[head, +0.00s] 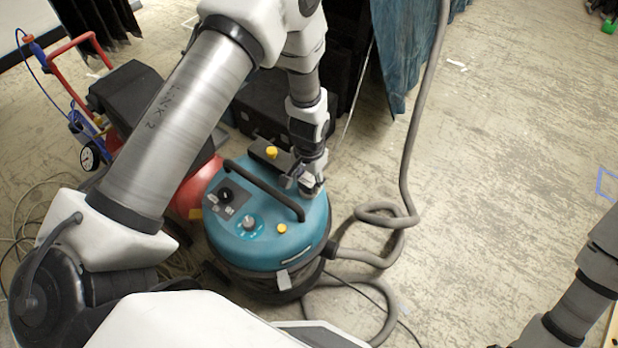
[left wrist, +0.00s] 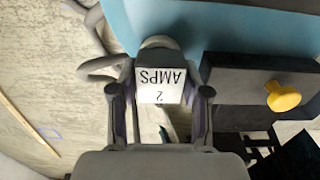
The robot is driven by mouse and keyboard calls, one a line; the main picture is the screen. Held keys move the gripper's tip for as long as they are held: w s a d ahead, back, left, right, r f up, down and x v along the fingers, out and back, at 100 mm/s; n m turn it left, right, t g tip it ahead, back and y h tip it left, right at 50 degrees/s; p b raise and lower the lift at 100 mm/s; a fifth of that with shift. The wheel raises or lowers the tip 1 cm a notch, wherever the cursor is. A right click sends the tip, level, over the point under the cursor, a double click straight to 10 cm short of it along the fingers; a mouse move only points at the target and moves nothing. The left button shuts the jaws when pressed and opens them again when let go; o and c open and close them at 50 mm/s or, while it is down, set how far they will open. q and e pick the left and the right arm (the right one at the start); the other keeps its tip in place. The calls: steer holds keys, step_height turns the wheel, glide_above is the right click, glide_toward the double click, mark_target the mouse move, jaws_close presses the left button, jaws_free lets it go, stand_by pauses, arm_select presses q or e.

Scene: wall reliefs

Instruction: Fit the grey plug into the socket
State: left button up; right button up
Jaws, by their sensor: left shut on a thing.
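My left gripper (head: 308,184) is over the right side of the blue vacuum machine (head: 262,240). In the left wrist view my left gripper (left wrist: 160,105) is shut on the grey plug (left wrist: 158,48), which has a white label reading "2 AMPS", upside down in the picture. The plug's far end is close to the blue body (left wrist: 240,30); I cannot tell if they touch. I cannot make out the socket's opening. In the head view the plug is too small to tell from the fingers. My right arm shows at the lower right, its gripper outside the picture.
A black box with a yellow knob (head: 271,152) stands beside the left gripper; the knob also shows in the left wrist view (left wrist: 284,96). A black handle (head: 262,190) arches over the machine. A grey hose (head: 405,180) coils at the right. Open floor (head: 510,140) lies beyond it.

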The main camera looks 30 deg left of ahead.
mark_target(309, 179)
arm_select(q)
steer(key=shift+f, duration=0.3)
steer(key=o, duration=1.2)
step_height(309, 179, up, 12)
